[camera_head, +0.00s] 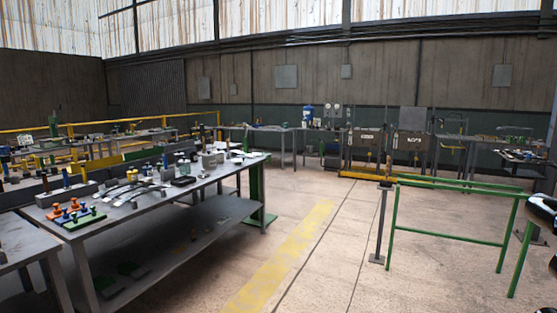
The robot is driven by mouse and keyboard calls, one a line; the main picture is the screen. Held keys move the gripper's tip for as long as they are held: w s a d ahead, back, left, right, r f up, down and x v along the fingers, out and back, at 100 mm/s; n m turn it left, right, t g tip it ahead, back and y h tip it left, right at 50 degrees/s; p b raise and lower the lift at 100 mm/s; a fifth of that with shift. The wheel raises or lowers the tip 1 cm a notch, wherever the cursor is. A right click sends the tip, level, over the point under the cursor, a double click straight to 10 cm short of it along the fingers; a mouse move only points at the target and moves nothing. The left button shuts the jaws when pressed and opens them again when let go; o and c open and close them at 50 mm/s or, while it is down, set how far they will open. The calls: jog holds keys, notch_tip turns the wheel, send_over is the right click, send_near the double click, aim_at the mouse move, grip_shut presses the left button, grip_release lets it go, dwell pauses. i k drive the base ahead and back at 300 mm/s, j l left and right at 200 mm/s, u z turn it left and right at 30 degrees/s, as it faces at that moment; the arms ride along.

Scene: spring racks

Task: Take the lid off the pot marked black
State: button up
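I cannot make out a pot marked black or its lid in the head view. Many small items stand on the long grey workbench (200,184) at the left, but they are too small to tell whether any is a lidded pot. My gripper's fingers do not show. Only a rounded white and black part, probably of my arm, shows at the right edge.
Orange and green blocks with pegs (80,216) lie on the workbench's near end. A green rail frame (450,236) stands at the right. A yellow floor stripe (280,258) runs along clear floor between them. More benches and machines line the back wall.

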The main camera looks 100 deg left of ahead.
aim_at(208, 162)
jog(key=u, duration=3.5)
jog(key=i+z, duration=0.45)
jog(key=i, duration=0.85)
jog(key=i+j+z, duration=0.1)
jog(key=i+z, duration=0.25)
jog(key=i, duration=1.6)
jog(key=i+u, duration=0.3)
jog(key=i+l+u, duration=0.1)
jog(key=i+u, duration=0.2)
jog(key=i, duration=0.25)
jog(key=i+l+u, duration=0.3)
jog(key=i+j, duration=0.1)
